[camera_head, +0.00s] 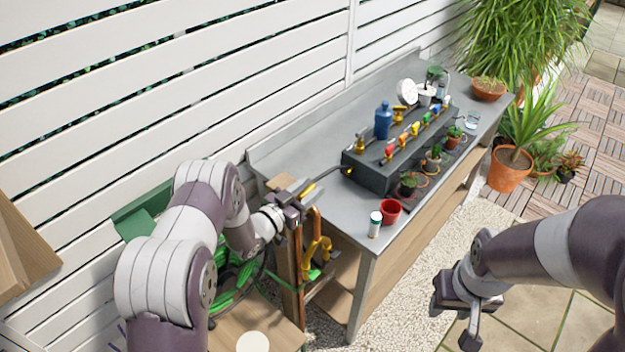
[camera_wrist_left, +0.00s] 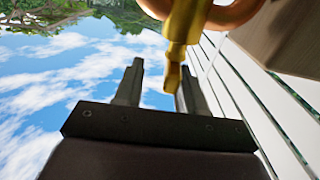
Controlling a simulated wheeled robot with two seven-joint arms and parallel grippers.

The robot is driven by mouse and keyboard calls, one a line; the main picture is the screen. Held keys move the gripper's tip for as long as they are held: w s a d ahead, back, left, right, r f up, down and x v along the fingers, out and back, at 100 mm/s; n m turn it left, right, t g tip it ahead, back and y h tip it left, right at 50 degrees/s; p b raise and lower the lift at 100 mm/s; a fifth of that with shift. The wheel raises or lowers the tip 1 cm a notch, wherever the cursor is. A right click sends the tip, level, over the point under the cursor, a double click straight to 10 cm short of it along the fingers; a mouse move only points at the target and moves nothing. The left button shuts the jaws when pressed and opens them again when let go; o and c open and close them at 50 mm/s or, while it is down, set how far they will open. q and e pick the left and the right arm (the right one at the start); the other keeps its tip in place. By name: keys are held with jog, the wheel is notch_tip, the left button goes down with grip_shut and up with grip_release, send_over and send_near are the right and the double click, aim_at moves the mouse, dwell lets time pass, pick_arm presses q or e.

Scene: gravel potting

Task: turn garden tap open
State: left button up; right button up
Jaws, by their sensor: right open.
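The garden tap (camera_head: 318,246) shows in the head view as a yellow-orange fitting by copper-coloured pipe on a wooden post at the bench's near left end. In the left wrist view a brass tap part (camera_wrist_left: 183,38) hangs down from the top beside a copper-coloured curve. Its narrow lower end reaches between the fingertips, close to the right finger; I cannot tell whether they touch. My left gripper (camera_head: 296,192) is open, above the tap at the post's top; its fingers (camera_wrist_left: 160,85) stand apart. My right gripper (camera_head: 470,325) is open and empty above the paving, far from the tap.
The grey bench (camera_head: 290,152) holds a dark box (camera_head: 375,172) with several coloured valves, a red pot (camera_head: 391,211) and a white canister (camera_head: 375,225). A green hose (camera_head: 232,285) lies below my left arm. The slatted fence (camera_head: 250,75) runs behind. Paving at right is open.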

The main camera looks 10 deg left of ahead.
aim_at(314, 184)
pick_arm(q)
jog(key=w, duration=0.1)
jog(key=w+f, duration=0.1)
jog(key=w, duration=0.1)
jog(key=shift+d+f, duration=0.15)
jog(key=shift+d, duration=0.25)
jog(key=shift+w+a, duration=0.1)
jog(key=shift+a, duration=0.05)
jog(key=shift+s, duration=0.25)
jog(key=shift+s+r, duration=0.3)
jog(key=shift+c, duration=1.3)
grip_shut()
jog(key=shift+f, duration=0.1)
pick_arm(e)
jog(key=shift+w+a, duration=0.2)
jog(key=shift+w, duration=0.45)
